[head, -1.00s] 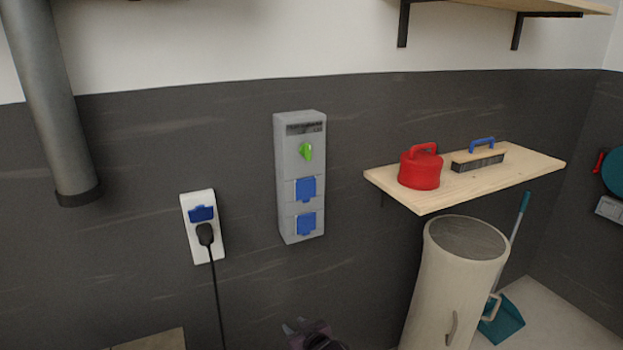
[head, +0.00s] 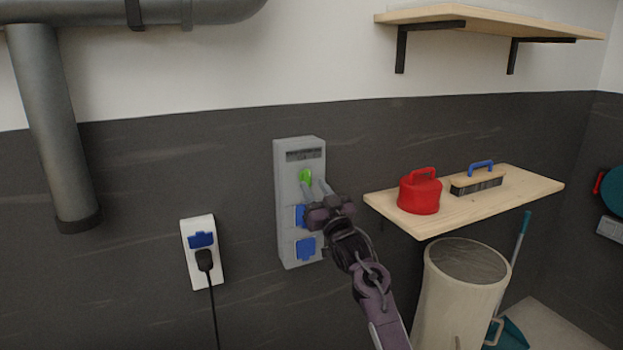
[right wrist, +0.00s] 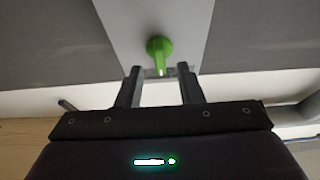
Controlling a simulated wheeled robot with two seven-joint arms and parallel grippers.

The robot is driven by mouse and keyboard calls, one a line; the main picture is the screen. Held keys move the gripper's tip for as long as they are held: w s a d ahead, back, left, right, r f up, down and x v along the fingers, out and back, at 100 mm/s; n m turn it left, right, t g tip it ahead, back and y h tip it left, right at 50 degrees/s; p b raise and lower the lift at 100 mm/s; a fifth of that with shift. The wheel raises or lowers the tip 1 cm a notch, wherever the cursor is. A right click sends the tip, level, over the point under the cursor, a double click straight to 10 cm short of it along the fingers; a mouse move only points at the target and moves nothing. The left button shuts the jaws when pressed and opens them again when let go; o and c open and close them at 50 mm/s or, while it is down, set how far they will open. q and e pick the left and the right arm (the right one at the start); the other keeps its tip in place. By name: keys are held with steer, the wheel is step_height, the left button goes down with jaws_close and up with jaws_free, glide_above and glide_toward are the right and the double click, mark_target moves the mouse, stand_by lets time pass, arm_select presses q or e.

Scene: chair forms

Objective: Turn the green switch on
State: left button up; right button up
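The green switch (head: 305,177) is a small knob on the upper part of the grey wall box (head: 287,215). My right gripper (head: 314,190) is raised in front of the box, its fingertips just below and beside the switch in the head view. In the right wrist view the green switch (right wrist: 160,50) shows just past the two fingertips (right wrist: 160,72), centred between them. My gripper partly hides the upper blue socket cover (head: 299,216). My left gripper is not in view.
A white socket (head: 190,262) with a black plug and cord is left of the box. A wooden shelf (head: 530,190) on the right holds a red canister (head: 419,195) and a brush (head: 476,181). A beige bin (head: 455,300) stands below it.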

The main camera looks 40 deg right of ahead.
mark_target(307, 178)
steer(key=shift+p+x, duration=0.3)
steer(key=shift+x, duration=0.95)
jaws_close()
